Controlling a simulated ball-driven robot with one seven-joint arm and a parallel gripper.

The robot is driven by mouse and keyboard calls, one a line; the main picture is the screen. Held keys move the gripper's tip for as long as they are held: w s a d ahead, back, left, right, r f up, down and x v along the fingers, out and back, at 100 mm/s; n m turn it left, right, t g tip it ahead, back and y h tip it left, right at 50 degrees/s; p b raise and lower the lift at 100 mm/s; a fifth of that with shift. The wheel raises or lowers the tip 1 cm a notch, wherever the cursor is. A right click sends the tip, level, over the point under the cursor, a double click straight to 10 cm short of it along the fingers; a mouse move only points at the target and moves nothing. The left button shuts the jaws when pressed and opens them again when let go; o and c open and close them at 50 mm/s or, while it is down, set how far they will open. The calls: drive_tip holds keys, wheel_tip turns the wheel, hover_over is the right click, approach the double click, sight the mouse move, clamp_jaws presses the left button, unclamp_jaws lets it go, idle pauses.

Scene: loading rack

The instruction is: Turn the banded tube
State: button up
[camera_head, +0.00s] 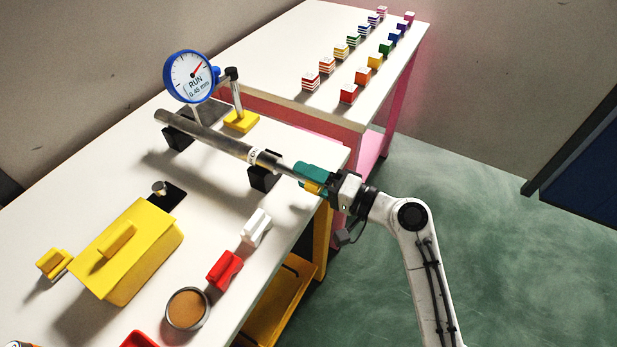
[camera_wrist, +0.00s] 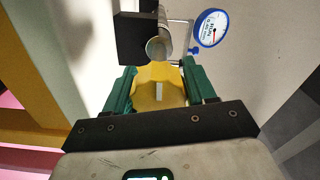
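The banded tube (camera_head: 215,139) is a grey metal bar lying across two black blocks (camera_head: 263,178). A white band with dark marks (camera_head: 257,157) is near its right end. The tube's end also shows in the wrist view (camera_wrist: 155,49). A yellow knob (camera_head: 313,187) sits at the tube's right end, in line with it. My gripper (camera_head: 308,175) has teal fingers on either side of the knob, which fills the gap between them in the wrist view (camera_wrist: 158,90); it appears shut on it. A blue-rimmed dial (camera_head: 190,77) reads RUN and about 0.45 mm.
The dial's stand has a yellow base (camera_head: 241,122) behind the tube. A yellow lidded box (camera_head: 130,250), red block (camera_head: 224,270), white block (camera_head: 256,228) and round dish (camera_head: 187,309) stand in front. Several coloured cubes (camera_head: 348,94) stand on the far table.

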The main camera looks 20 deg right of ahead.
drive_tip(key=o, duration=0.3)
drive_tip(key=shift+a, duration=0.1)
drive_tip(key=b+v, duration=0.2)
drive_tip(key=v, duration=0.9)
